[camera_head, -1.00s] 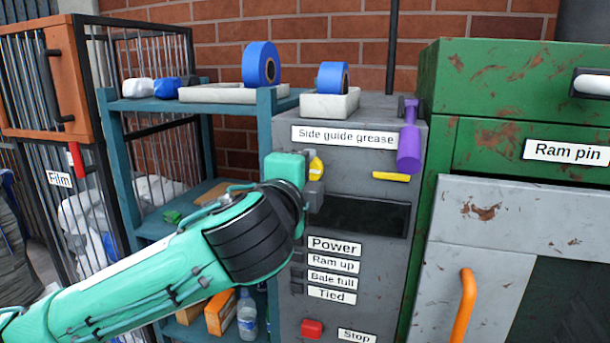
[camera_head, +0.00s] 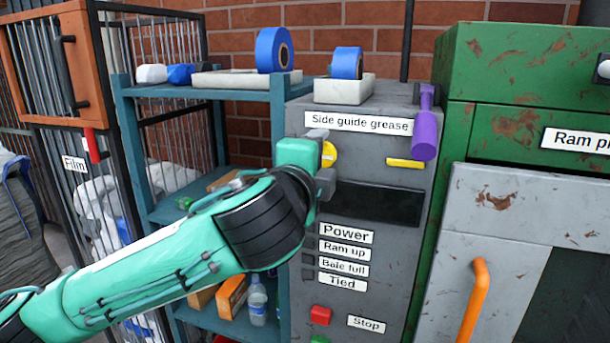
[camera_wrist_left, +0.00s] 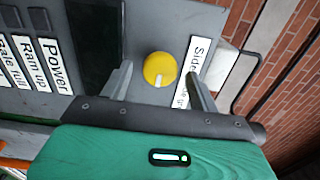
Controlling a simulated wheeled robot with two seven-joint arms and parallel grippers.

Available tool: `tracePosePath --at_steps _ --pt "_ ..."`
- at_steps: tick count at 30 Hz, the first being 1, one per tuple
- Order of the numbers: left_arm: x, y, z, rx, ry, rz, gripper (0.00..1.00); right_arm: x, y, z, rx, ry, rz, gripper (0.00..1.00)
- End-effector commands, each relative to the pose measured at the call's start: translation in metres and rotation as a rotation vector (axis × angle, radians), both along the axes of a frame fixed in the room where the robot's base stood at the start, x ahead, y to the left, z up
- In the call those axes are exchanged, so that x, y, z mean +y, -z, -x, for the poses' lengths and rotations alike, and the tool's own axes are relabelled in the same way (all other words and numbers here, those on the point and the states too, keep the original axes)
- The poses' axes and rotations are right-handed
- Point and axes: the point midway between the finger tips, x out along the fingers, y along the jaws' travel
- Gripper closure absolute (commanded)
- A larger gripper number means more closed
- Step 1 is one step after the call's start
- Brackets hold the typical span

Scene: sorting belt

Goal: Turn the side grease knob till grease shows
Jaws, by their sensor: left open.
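The yellow grease knob (camera_wrist_left: 160,69), with a white pointer mark, is on the grey panel under the "Side guide grease" label (camera_head: 358,123). In the head view the knob (camera_head: 329,154) is partly hidden by my left gripper (camera_head: 322,160). In the left wrist view my left gripper (camera_wrist_left: 158,85) is open, with one finger on each side of the knob and visible gaps between. I cannot tell how far the fingertips are from the panel. A yellow bar (camera_head: 405,163) is on the panel to the right. No grease can be made out. My right gripper is not in view.
A purple handle (camera_head: 425,135) sticks out at the panel's upper right. Below are a dark window (camera_head: 375,204), indicator labels and a red stop button (camera_head: 320,315). A green cabinet (camera_head: 520,130) stands close on the right; a blue shelf (camera_head: 180,205) stands behind my arm.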

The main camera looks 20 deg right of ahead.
Motion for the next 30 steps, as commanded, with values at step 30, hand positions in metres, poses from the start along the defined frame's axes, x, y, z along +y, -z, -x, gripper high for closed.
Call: tracePosePath --at_steps 30 --pt "0.074 0.001 0.109 -0.001 0.000 -0.001 0.38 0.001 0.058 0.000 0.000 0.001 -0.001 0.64"
